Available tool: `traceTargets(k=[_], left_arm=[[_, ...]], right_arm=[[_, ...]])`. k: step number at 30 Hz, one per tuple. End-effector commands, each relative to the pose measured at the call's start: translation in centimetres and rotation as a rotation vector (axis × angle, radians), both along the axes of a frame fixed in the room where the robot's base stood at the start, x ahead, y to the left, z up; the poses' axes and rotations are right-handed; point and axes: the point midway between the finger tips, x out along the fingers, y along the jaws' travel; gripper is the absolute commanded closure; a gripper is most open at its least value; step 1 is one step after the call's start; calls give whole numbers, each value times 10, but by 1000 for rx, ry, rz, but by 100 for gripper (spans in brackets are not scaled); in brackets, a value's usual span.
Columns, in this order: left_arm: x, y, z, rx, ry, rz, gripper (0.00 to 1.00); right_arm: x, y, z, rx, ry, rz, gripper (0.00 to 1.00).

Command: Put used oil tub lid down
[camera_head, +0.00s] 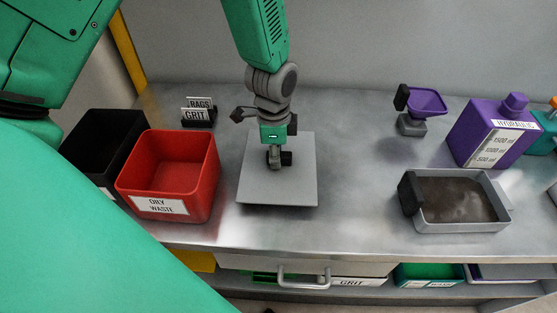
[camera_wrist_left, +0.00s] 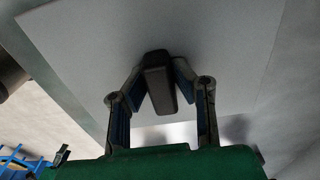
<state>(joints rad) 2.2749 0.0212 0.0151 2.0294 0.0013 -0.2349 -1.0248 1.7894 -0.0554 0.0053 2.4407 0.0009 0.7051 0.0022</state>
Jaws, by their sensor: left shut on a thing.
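The lid is a flat, light grey square plate (camera_head: 256,187) in the middle of the head view, over the bench. In the left wrist view the same lid (camera_wrist_left: 215,60) fills much of the picture, with a dark block handle (camera_wrist_left: 158,80) standing on it. My left gripper (camera_head: 275,162) points down and is shut on this handle, with a finger on either side. Whether the lid touches the bench or hangs just above it I cannot tell. A grey tub (camera_head: 465,225) with dark brown contents stands open at the right. My right gripper is not in view.
A red bin marked oily waste (camera_head: 165,175) stands close left of the lid, with a black bin (camera_head: 98,145) beside it. Bag and grit signs (camera_head: 197,113) stand behind. Bench right of the lid is clear.

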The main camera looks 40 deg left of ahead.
Motion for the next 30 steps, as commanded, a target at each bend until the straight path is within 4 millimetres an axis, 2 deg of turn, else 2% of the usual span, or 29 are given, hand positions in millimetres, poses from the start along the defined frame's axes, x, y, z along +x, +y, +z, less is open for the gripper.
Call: traceTargets(k=[3,8,15,16,17,22,30], left_arm=[[1,-5,-16,5,2,-3,100],[1,-10,-17,9,0,-5,100],[0,-3,-23,3,1,-3,100],[0,-3,-22,2,0,-3,69],[0,-2,-22,1,0,-3,58],[0,1,-23,-2,1,-3,58],[0,-4,-22,4,3,-3,58]], right_arm=[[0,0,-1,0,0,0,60],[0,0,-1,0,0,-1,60],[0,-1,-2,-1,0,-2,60],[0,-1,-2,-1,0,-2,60],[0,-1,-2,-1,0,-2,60],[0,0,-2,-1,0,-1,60],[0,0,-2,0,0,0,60]])
